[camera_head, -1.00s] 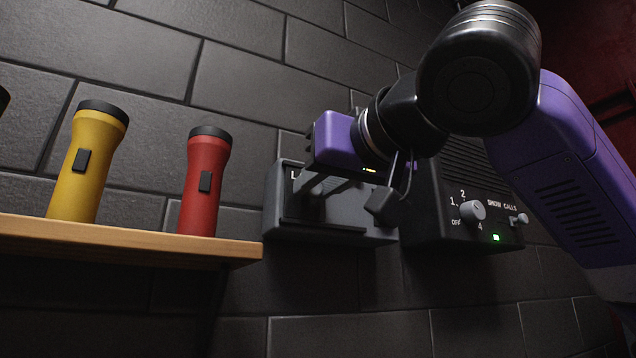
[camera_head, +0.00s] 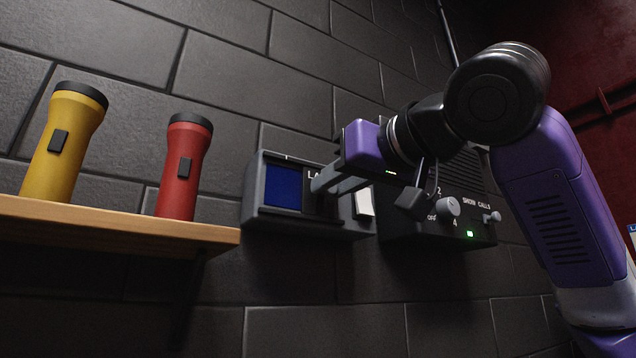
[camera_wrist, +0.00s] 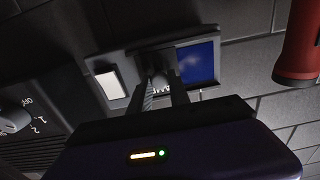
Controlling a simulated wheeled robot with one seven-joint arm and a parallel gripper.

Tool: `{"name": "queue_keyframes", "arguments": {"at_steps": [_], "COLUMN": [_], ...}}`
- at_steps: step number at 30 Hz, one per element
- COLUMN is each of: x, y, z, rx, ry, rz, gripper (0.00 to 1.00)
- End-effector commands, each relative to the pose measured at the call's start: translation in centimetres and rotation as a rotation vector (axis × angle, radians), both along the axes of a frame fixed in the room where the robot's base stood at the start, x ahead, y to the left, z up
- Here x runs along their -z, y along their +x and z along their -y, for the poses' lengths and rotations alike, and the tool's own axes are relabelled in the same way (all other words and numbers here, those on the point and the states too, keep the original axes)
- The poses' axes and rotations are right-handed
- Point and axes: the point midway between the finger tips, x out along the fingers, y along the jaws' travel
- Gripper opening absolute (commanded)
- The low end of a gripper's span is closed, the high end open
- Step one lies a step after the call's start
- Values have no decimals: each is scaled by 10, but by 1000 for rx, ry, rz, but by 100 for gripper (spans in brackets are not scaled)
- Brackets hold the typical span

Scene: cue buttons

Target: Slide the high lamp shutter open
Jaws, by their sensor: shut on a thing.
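The lamp box (camera_head: 259,200) is a grey wall unit with a dark sliding shutter (camera_head: 314,205) across its middle. A blue panel (camera_head: 283,187) shows left of the shutter and a white panel (camera_head: 364,203) shows to its right. My gripper (camera_head: 320,185) is at the shutter's front, its fingers shut on the part that sticks out, which they mostly hide. In the wrist view the fingers (camera_wrist: 163,86) meet at the shutter between the white panel (camera_wrist: 107,84) and the blue panel (camera_wrist: 196,62).
A wooden shelf (camera_head: 120,227) at the left holds a yellow flashlight (camera_head: 64,145) and a red flashlight (camera_head: 185,170). A dark speaker box with a knob (camera_head: 448,208) and a lit green light (camera_head: 470,233) is close at the right, partly behind my arm.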

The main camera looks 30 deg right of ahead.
Motion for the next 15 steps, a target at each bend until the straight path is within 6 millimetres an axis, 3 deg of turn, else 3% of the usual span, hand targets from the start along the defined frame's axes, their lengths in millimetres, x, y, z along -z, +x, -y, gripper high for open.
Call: {"name": "queue_keyframes", "arguments": {"at_steps": [6, 7, 9, 15], "x": [-1, -1, 0, 0], "y": [0, 0, 0, 0], "z": [4, 4, 4, 3], "rx": [11, 11, 10, 8], "ry": [3, 3, 3, 2], "rz": [-1, -1, -1, -1], "gripper": [0, 28, 42, 45]}}
